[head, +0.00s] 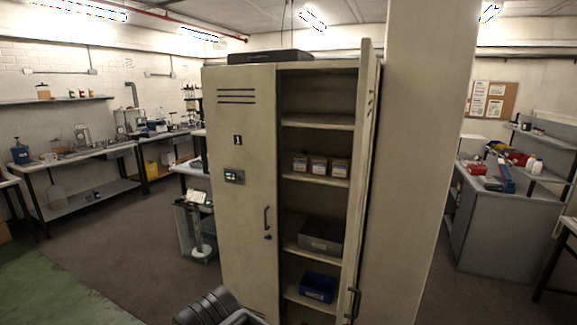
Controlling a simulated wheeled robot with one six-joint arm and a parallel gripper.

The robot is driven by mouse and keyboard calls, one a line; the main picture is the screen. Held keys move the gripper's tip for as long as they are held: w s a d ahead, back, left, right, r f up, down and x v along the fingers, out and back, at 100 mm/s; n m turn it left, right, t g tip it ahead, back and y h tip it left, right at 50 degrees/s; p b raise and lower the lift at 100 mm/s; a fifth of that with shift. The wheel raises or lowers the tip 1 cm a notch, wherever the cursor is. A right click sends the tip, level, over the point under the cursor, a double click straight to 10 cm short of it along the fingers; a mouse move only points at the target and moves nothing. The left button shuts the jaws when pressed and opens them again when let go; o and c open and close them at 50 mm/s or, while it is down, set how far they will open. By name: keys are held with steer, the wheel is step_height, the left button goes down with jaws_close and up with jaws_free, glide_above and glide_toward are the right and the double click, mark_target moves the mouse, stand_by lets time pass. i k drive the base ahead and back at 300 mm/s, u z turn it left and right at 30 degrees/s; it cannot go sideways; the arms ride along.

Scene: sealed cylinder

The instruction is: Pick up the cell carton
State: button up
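Three small cartons stand side by side on a middle shelf inside the open right half of a tall beige cabinet (246,110). They are a left carton (300,163), a middle carton (319,166) and a right carton (340,168), brownish with pale labels. I cannot read the labels, so I cannot tell which is the cell carton. A dark ribbed part of my arm shows at the bottom edge, in front of the cabinet. My gripper's fingers are not in view.
The cabinet's right door (362,180) stands open beside a thick beige pillar (425,160). Lower shelves hold a grey box (321,236) and a blue bin (318,287). A clear bin (196,232) stands left of the cabinet. Floor at the left (125,260) is clear.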

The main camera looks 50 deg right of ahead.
mark_target(301, 163)
steer(key=z, duration=0.2)
steer(key=i, duration=1.3)
steer(key=z, duration=1.4)
steer(key=i, duration=0.95)
steer(key=z, duration=1.25)
steer(key=i, duration=0.25)
steer(key=z, duration=0.1)
